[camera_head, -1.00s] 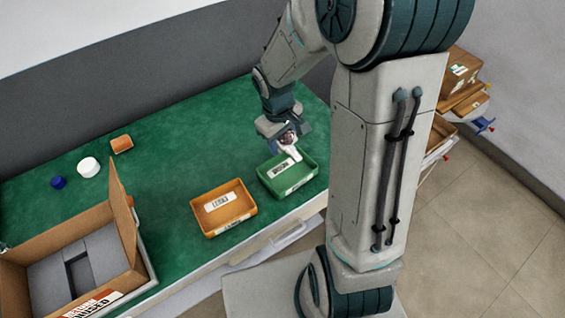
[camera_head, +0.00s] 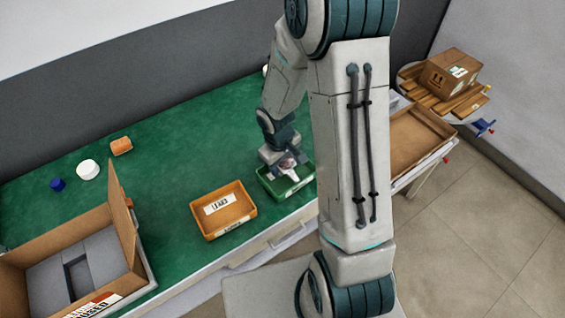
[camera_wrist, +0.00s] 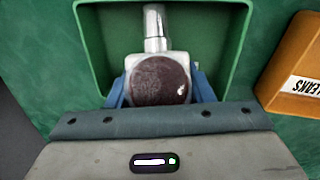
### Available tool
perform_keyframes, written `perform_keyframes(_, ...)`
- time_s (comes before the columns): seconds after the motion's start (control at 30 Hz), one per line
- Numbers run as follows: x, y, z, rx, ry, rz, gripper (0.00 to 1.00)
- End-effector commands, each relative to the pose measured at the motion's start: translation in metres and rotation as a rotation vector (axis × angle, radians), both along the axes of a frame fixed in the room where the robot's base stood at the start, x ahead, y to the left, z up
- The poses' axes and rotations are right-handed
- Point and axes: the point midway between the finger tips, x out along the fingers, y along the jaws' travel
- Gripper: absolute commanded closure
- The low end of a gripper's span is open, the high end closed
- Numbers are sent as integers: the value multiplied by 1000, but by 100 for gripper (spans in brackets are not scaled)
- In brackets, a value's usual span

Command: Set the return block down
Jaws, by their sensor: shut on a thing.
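The return block (camera_wrist: 152,44) is a pale block with a dark round face (camera_wrist: 158,80) and a narrow neck. My gripper (camera_wrist: 160,90) has its blue fingers on both sides of it and is shut on it. In the head view my gripper (camera_head: 287,165) is at the green tray (camera_head: 291,193) near the table's front edge. In the wrist view the block lies within the outline of the green tray (camera_wrist: 88,45). I cannot tell whether it touches the tray floor; my gripper hides part of it.
An orange tray (camera_head: 244,217) labelled LEAKS stands left of the green tray. An open cardboard box (camera_head: 128,232) stands at front left. A white cap (camera_head: 88,169), a blue cap (camera_head: 57,185) and a small orange block (camera_head: 121,146) lie behind. The green tabletop (camera_head: 180,165) between is clear.

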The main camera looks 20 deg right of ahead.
Motion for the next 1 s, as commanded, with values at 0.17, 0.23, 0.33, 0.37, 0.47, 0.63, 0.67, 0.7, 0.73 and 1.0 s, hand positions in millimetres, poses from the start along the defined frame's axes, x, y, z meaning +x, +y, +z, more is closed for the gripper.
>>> perform_keyframes(0.17,0,0,-1,0,-2,0,92)
perform_keyframes(0.23,0,0,-1,0,-2,0,92)
perform_keyframes(0.33,0,0,-4,0,-2,0,92)
perform_keyframes(0.37,0,0,-5,0,-2,0,92)
perform_keyframes(0.47,0,0,-3,0,-1,0,31)
perform_keyframes(0.63,0,0,-3,0,-1,0,31)
perform_keyframes(0.67,0,0,-3,0,-1,0,31)
perform_keyframes(0.7,0,0,-3,0,-1,0,31)
perform_keyframes(0.73,0,0,-3,0,-1,0,31)
perform_keyframes(1.0,1,1,11,0,-7,-2,31)
